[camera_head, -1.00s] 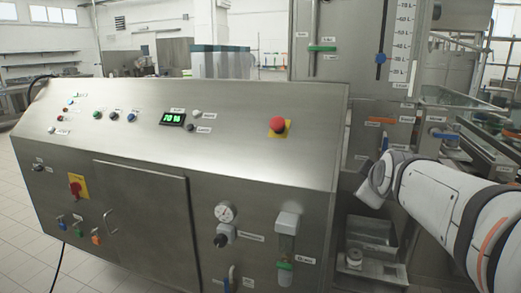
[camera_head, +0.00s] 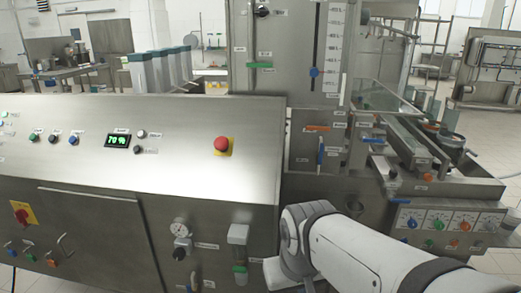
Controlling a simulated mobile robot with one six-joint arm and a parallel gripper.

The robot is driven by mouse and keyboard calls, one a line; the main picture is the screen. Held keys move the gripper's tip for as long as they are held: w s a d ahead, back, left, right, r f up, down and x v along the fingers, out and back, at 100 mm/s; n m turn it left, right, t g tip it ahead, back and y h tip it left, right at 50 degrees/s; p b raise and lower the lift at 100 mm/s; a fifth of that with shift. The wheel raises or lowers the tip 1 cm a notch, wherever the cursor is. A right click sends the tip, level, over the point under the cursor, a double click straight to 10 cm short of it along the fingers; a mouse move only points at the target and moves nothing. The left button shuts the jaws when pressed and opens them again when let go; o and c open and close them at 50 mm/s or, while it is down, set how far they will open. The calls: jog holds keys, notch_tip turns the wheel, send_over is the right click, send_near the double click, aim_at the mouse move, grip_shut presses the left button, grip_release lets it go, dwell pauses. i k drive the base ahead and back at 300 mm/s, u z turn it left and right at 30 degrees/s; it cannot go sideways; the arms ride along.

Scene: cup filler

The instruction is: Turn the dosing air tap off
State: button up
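The labels are too small to read, so I cannot tell which tap is the dosing air tap. An orange-handled tap (camera_head: 317,128) lies level on the steel panel in the middle. A blue-handled tap (camera_head: 321,153) stands upright just below it. A green level handle (camera_head: 259,65) is on the tall column. My white arm reaches in from the lower right, in front of the machine. Its end bends down near the bottom edge, and my gripper's fingers do not show.
The sloping steel control cabinet (camera_head: 90,185) fills the left, with a red emergency button (camera_head: 222,144) and a lit display (camera_head: 118,141). A knob panel (camera_head: 445,226) and conveyor stand at right.

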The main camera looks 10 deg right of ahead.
aim_at(321, 148)
jog(key=u, duration=1.55)
jog(key=k, duration=0.8)
jog(key=z, duration=1.7)
jog(key=i, duration=1)
jog(key=z, duration=0.05)
